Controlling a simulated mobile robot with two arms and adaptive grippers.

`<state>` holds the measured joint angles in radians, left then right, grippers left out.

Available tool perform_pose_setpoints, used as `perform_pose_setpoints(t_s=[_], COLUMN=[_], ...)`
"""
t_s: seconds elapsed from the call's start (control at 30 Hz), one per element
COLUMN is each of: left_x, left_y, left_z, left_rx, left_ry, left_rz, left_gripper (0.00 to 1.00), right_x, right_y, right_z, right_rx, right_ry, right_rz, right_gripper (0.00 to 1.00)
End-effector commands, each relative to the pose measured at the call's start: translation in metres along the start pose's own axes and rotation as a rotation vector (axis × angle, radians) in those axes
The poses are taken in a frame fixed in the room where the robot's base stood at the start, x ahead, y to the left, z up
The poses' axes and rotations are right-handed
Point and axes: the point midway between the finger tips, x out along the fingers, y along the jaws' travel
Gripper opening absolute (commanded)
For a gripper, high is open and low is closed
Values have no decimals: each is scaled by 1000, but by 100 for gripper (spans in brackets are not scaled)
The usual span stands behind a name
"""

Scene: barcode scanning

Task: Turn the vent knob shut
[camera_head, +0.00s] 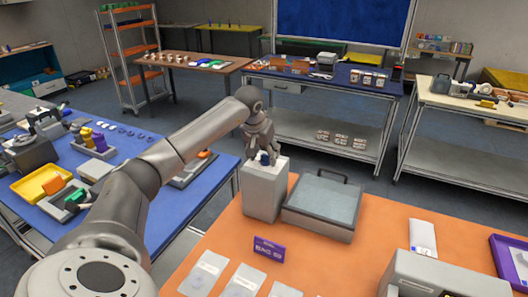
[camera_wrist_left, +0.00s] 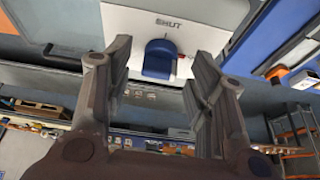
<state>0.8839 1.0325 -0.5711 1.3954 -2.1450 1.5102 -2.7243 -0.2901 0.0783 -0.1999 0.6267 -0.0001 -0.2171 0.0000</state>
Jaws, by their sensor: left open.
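The vent knob (camera_wrist_left: 160,58) is a dark blue knob on the light face of a box, below the printed word SHUT in the left wrist view. In the head view the knob (camera_head: 264,158) sits on top of a grey box (camera_head: 263,191) at the far left corner of the orange table. My left gripper (camera_head: 264,150) is over the box top. In the left wrist view my left gripper (camera_wrist_left: 160,75) is open, with its fingers on either side of the knob and gaps between. My right gripper is not in view.
A grey lidded case (camera_head: 322,203) with a handle stands close to the right of the box. A purple sign (camera_head: 269,249) and white cards (camera_head: 204,272) lie nearer on the orange table (camera_head: 385,225). A blue table (camera_head: 130,150) with trays is at the left.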

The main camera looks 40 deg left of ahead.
Motion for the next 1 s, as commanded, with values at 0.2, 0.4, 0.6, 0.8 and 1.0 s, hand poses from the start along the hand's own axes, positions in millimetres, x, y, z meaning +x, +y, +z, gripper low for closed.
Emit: perform_pose_setpoints(t_s=[0.2, 0.4, 0.6, 0.8, 1.0], left_x=[0, 0, 0, -1, -2], left_y=[0, 0, 0, 0, 1], left_z=[0, 0, 0, 0, -1], left_rx=[1, 1, 0, -28, -120], left_ry=[0, 0, -1, -1, 0], left_rz=[0, 0, -1, -13, -52], left_gripper=[45, 20, 5, 5, 5], right_x=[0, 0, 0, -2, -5], right_y=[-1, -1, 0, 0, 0], right_z=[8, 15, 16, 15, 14], right_rx=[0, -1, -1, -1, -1], right_ry=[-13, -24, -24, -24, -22], right_rz=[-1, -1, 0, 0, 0], right_gripper=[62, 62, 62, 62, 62])
